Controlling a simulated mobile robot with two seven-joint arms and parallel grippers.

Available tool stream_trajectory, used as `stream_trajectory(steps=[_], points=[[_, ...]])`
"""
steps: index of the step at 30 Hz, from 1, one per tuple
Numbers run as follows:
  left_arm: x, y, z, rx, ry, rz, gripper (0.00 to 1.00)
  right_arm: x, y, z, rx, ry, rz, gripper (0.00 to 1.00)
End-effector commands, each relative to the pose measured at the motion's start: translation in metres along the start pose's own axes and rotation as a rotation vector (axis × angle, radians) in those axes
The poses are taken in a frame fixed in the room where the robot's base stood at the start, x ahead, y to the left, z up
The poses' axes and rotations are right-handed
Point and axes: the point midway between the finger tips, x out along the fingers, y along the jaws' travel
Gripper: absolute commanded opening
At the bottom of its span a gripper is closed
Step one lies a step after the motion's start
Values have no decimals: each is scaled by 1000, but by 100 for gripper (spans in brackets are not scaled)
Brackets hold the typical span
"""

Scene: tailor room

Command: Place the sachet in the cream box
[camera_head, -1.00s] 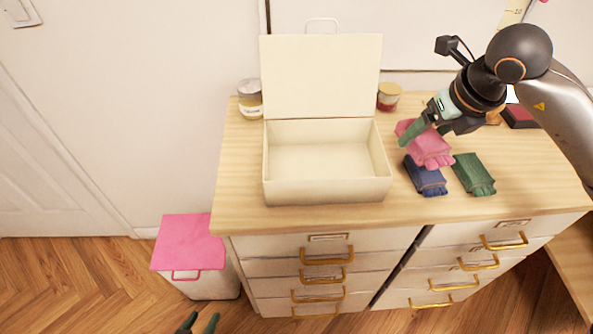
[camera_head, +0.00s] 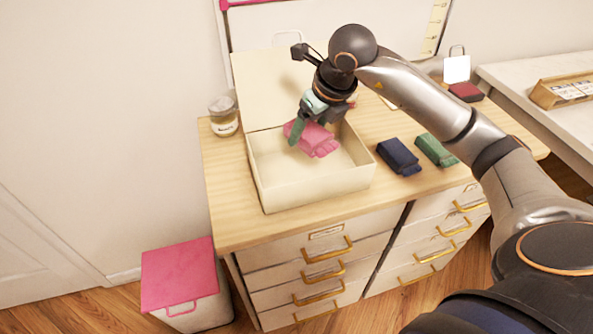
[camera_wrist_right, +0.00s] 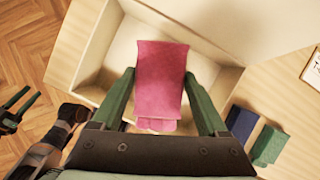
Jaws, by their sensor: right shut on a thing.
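The pink sachet (camera_head: 314,140) is in my right gripper (camera_head: 297,130), over the open cream box (camera_head: 312,193) in the head view. In the right wrist view the pink sachet (camera_wrist_right: 161,78) sits between the two green fingers, with the cream box (camera_wrist_right: 205,38) below it. I cannot tell exactly how far the sachet is from the box floor. The box lid (camera_head: 255,90) stands up at the back, partly hidden by my right arm. My left gripper (camera_wrist_right: 22,104) shows small at the left of the right wrist view, its fingers apart and empty.
A blue sachet (camera_head: 398,156) and a green sachet (camera_head: 436,150) lie on the dresser top right of the box. A jar (camera_head: 223,117) stands at its left. A pink-lidded bin (camera_head: 180,272) is on the floor. The wood strip before the green sachet is clear.

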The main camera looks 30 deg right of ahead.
Motion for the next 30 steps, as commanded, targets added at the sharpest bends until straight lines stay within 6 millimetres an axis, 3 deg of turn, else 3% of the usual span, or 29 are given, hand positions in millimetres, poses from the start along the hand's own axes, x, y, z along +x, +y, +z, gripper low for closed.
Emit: stream_trajectory(steps=[6,20,30], points=[[1,0,2,-1,-2,1,50,39,0,-18,0,9,1,21],[1,1,2,-2,-5,2,50,85,1,-37,0,6,1,21],[2,2,4,-2,-5,3,50,91,0,-38,-1,2,0,21]])
